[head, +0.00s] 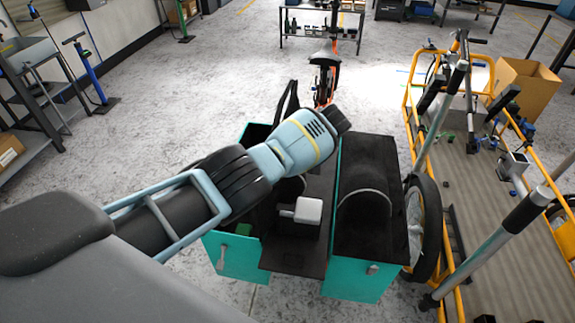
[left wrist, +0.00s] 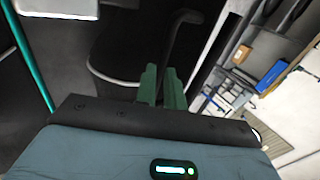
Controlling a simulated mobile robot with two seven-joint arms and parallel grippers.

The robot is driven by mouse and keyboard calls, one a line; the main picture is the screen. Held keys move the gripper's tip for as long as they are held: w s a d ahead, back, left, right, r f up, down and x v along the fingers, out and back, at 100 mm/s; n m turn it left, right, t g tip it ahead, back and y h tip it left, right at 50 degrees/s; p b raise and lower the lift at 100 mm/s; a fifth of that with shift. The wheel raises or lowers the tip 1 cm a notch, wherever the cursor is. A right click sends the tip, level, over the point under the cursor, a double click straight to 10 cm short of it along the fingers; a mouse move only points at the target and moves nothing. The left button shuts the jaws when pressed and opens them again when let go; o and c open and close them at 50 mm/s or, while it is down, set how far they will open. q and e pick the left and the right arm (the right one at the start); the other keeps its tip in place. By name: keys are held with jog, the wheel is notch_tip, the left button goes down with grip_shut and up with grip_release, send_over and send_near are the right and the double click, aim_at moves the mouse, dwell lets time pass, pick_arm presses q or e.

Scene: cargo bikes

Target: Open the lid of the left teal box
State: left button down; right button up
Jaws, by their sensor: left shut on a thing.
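The left teal box (head: 236,262) hangs on the left side of the bike's rear rack, partly hidden by my left arm. Its top shows a dark opening, and a narrow black upright piece (head: 289,101), apparently its lid seen edge-on, stands behind the arm. My left gripper's fingers are hidden in the head view. In the left wrist view the green fingers of my left gripper (left wrist: 163,86) are close together at a dark, thin, curved edge (left wrist: 183,28), apparently the lid. The exact contact is unclear. My right gripper is not in view.
The right teal box (head: 357,283) has its black lid (head: 385,225) down. A white block (head: 307,211) sits on the rack between the boxes. A yellow-framed cargo bike (head: 460,190) stands close on the right. Open floor lies on the left.

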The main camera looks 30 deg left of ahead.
pick_arm(q)
jog(key=shift+s+d+f, duration=0.1)
jog(key=shift+s+f, duration=0.1)
jog(key=shift+f, duration=0.35)
jog(key=shift+s+d+f, duration=0.1)
jog(key=shift+s+f, duration=0.1)
jog(key=shift+f, duration=0.35)
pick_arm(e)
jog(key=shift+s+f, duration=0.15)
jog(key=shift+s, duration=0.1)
pick_arm(q)
jog(key=c, duration=1.8)
grip_release()
jog(key=o, duration=0.3)
jog(key=shift+w+a+f, duration=0.1)
jog(key=shift+w, duration=0.25)
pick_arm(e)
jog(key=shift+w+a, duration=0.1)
pick_arm(q)
jog(key=shift+r, duration=0.3)
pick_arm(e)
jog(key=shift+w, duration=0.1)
